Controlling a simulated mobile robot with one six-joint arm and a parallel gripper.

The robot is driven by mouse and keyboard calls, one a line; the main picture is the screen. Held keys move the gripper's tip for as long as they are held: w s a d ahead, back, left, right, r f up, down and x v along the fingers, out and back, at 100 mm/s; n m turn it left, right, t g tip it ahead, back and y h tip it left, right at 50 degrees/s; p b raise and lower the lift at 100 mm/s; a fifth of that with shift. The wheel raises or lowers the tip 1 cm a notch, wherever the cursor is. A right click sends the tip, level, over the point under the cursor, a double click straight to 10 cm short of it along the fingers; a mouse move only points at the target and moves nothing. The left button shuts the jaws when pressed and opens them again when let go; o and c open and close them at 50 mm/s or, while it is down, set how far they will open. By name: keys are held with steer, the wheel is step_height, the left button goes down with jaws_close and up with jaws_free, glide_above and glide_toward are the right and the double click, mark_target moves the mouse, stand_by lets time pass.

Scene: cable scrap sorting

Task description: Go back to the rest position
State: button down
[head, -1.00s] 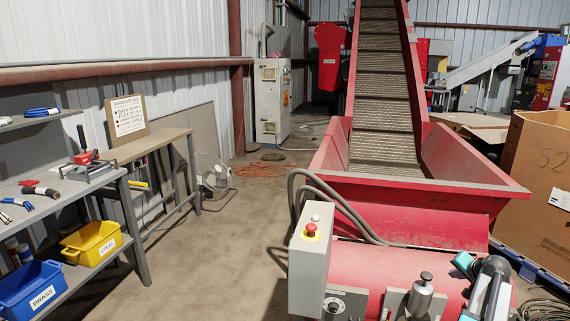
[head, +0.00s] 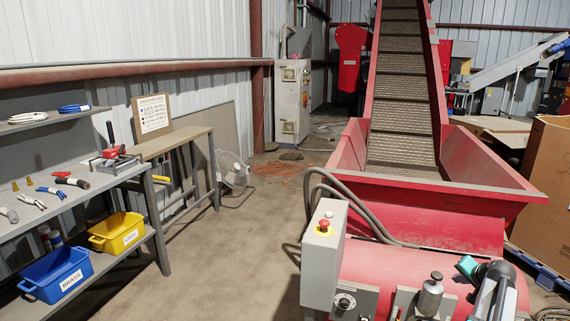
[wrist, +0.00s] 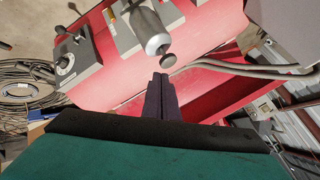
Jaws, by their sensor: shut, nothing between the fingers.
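My gripper (wrist: 160,88) shows in the wrist view with its two dark fingers together and nothing between them. The fingers point up the picture toward a silver cylinder with a round knob (wrist: 155,38), which seems close. Whether the fingertips touch anything I cannot tell, but a gap shows below the knob. In the head view my arm is at the bottom right, beside the same silver cylinder (head: 430,298). The fingers cannot be made out in the head view.
A red hopper (head: 440,205) with a conveyor rises ahead. A grey control box (head: 323,265) stands before it. A large cardboard box (head: 550,180) is at the right. A workbench (head: 90,190) with a blue bin (head: 58,275) and yellow bin (head: 117,235) is left. Floor between is clear.

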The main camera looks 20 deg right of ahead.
steer(key=w+a+f+n+g+y+p, duration=0.15)
steer(key=w+a+f, duration=0.35)
steer(key=a, duration=0.5)
steer(key=w+a+f+n+y+p, duration=0.15)
steer(key=w+a+f, duration=0.3)
steer(key=a, duration=0.55)
steer(key=w+a+f+n+y+p, duration=0.15)
steer(key=w+a+f, duration=0.4)
steer(key=a, duration=0.55)
steer(key=s+a+f+n+g+y+p, duration=0.1)
steer(key=s+a+f, duration=0.15)
steer(key=a, duration=0.45)
steer(key=s+a+f+n+g+y, duration=0.1)
steer(key=a+f, duration=0.3)
steer(key=a, duration=0.3)
steer(key=s+a+f+n+g+p, duration=0.15)
steer(key=s+a+f, duration=0.25)
steer(key=s+a, duration=0.4)
steer(key=s+a+f+n+g+p, duration=0.1)
steer(key=s+a+f+n+g, duration=0.4)
steer(key=a, duration=0.6)
steer(key=s+a+n+g+h+p, duration=0.1)
steer(key=s+g+h, duration=0.1)
steer(key=s, duration=1.9)
steer(key=shift+s+a+r+g, duration=0.15)
steer(key=shift+a+r+g, duration=0.05)
steer(key=shift+g, duration=0.5)
steer(key=shift+d+h, duration=0.15)
steer(key=shift+h, duration=0.1)
